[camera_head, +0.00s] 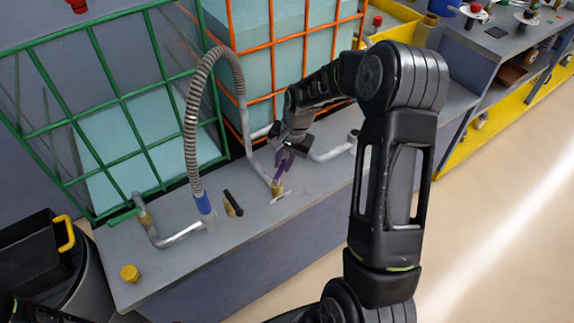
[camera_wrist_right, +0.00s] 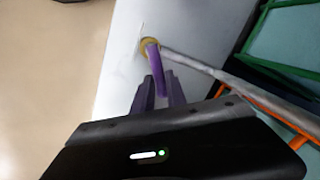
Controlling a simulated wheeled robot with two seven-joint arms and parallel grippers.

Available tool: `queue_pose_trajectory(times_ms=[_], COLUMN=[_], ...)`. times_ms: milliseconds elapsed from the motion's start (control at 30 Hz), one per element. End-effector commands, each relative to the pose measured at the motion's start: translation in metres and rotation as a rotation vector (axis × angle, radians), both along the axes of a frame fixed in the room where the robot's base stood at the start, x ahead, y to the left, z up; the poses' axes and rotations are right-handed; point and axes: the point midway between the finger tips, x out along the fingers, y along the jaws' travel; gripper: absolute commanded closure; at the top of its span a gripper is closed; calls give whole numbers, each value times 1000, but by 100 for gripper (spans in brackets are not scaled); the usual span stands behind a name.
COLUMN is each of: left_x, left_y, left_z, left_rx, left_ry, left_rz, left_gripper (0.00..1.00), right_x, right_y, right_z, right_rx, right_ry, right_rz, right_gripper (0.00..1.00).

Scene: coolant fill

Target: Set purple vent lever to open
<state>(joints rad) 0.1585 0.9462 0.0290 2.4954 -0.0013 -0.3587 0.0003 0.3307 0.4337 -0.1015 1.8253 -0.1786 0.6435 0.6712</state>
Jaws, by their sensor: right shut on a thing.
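The purple vent lever (camera_head: 285,168) stands up from a brass valve (camera_head: 277,188) on the grey bench, tilted slightly in the head view. My right gripper (camera_head: 288,156) reaches down to it from behind and is shut on its upper end. In the right wrist view the lever (camera_wrist_right: 156,62) runs from the brass valve (camera_wrist_right: 149,44) to between the two fingers of the gripper (camera_wrist_right: 159,92). The lever's end is partly hidden by the fingers. My left gripper is not in view.
Behind the bench (camera_head: 235,250) stand a green-framed cage (camera_head: 122,103) and an orange-framed tank (camera_head: 274,45). A ribbed grey hose (camera_head: 190,122) arches down to a blue collar (camera_head: 203,204). A black-handled valve (camera_head: 233,203) and a yellow cap (camera_head: 130,273) are further left.

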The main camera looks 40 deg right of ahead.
Motion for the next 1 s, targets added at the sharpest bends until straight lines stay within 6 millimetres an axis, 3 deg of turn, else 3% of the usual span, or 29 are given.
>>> queue_pose_trajectory(times_ms=[700,1000], left_x=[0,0], left_y=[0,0], left_z=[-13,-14], left_rx=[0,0], left_ry=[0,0], left_rz=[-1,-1], left_gripper=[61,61], right_x=[21,23], right_y=[21,30], right_z=[0,0], right_rx=[1,0], right_ry=[-1,-1], right_rz=[678,890], right_gripper=[100,100])
